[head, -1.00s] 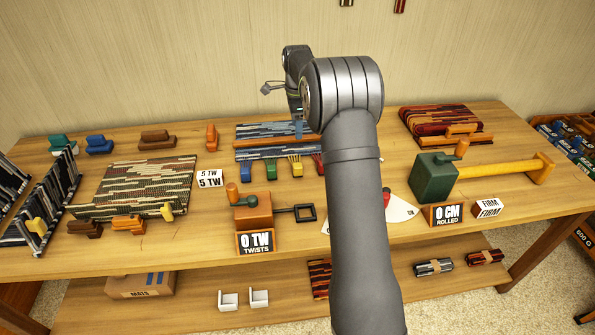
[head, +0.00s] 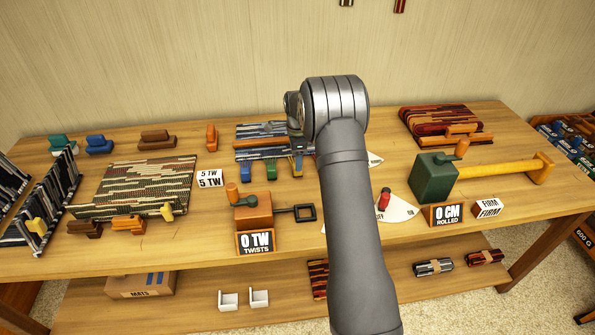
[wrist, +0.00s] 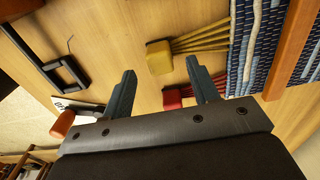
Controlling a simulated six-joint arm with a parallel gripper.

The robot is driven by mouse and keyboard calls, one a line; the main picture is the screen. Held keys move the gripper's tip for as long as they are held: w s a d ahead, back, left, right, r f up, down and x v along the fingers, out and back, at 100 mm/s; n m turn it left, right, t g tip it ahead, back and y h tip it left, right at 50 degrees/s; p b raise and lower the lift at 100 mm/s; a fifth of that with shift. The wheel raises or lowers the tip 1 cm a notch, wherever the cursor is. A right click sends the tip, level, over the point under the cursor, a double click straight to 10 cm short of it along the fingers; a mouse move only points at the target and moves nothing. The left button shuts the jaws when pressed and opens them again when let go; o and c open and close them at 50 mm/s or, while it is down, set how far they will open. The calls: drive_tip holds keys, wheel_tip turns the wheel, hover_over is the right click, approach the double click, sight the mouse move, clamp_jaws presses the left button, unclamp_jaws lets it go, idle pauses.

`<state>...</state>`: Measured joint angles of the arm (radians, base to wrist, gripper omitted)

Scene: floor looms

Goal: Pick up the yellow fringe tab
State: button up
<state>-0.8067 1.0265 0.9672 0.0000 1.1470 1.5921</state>
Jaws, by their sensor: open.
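The yellow fringe tab (wrist: 159,57) is a small block with several yellow cords running from it to the blue striped mat (wrist: 262,35). In the wrist view it sits ahead of my gripper (wrist: 161,66), between the lines of the two fingers. The fingers are open with nothing held. In the head view my gripper (head: 296,165) hangs over the mat's front fringe, and the yellow tab is largely hidden there. The red tab (wrist: 172,98) lies beside the yellow one, near the right finger. The blue tab (head: 246,173) and green tab (head: 271,170) are to the left.
An orange bar (wrist: 290,50) lies across the mat. The orange twister box (head: 252,210) with its black square frame (head: 305,212) stands in front of the tabs. A white card (head: 400,208) with a red knob lies to the right, and a green crank box (head: 437,178) beyond it.

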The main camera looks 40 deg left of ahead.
wheel_tip(320, 180, down, 4)
drive_tip(key=shift+f, duration=0.1)
drive_tip(key=c, duration=1.1)
drive_tip(key=shift+o, duration=0.2)
